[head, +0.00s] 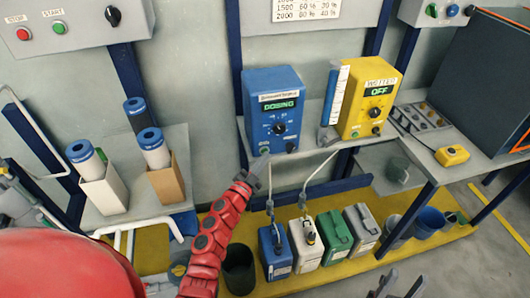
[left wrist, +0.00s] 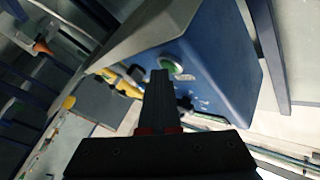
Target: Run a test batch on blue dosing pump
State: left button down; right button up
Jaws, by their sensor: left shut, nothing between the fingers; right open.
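The blue dosing pump (head: 272,85) stands on the grey wall shelf, and its display reads DOSING. It has a central dial and a small green button (head: 265,151) low on its front left. My left gripper (head: 261,165) is shut and empty, its tips just below and close to that button; I cannot tell whether they touch. In the left wrist view the shut fingers (left wrist: 160,75) point at the blue pump body (left wrist: 225,75), with the green button (left wrist: 176,67) beside the tips. My right gripper (head: 398,286) is open at the bottom edge, away from the shelf.
A yellow unit (head: 369,82) reading OFF and a clear measuring cylinder (head: 334,95) stand right of the pump. Blue, white and green canisters (head: 275,263) sit below on the yellow platform, thin tubes above. A stop/start panel (head: 75,25) is on the left wall.

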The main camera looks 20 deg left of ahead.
pick_arm(q)
jog(key=shift+s+d, duration=0.45)
jog(key=shift+s, duration=0.25)
jog(key=shift+s+d+p, duration=0.35)
jog(key=shift+s+d, duration=0.35)
jog(key=shift+s, duration=0.35)
jog(key=shift+s+d+p, duration=0.35)
jog(key=shift+s+d, duration=0.35)
jog(key=shift+s, duration=0.3)
